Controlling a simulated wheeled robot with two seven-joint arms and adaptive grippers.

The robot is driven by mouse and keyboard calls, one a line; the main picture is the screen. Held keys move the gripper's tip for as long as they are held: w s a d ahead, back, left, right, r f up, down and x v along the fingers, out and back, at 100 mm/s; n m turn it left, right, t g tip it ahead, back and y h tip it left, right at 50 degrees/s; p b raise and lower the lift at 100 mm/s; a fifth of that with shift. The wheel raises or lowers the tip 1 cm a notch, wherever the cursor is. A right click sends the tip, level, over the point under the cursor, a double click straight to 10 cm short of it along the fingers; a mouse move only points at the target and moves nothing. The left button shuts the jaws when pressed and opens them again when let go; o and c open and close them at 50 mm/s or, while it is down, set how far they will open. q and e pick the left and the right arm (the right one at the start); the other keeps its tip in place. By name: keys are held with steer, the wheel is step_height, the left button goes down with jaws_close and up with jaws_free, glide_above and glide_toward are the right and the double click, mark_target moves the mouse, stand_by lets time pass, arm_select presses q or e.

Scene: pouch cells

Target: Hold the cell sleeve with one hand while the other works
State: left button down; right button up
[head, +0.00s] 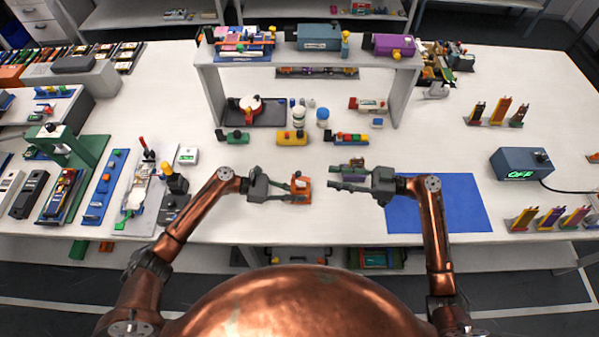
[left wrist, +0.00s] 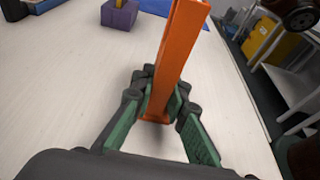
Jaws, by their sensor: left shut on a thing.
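An orange upright piece, which I take to be the cell sleeve (head: 302,186), stands near the front middle of the table. In the left wrist view the same sleeve (left wrist: 180,45) is a tall, narrow orange channel between green finger pads. My left gripper (head: 296,192) is shut on it low down; its fingers (left wrist: 160,105) also show in the left wrist view. My right gripper (head: 335,178) points left, a short gap from the sleeve, its fingers seemingly apart and empty. A small purple block (head: 356,162) is just behind it, partly hidden in the head view; the block (left wrist: 118,16) also shows in the left wrist view.
A blue mat (head: 455,203) lies under and beside my right forearm. A grey shelf frame (head: 211,95) stands at the back with small devices before it. A blue box with a green display (head: 521,163) is at the right. Tools and cell racks crowd the left.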

mark_target(301, 173)
steer(key=a, duration=0.4)
steer(key=w+a, duration=0.1)
steer(key=a, duration=0.6)
steer(key=shift+w+a, duration=0.2)
steer(key=shift+a, duration=0.2)
steer(key=shift+c, duration=0.3)
jaws_close()
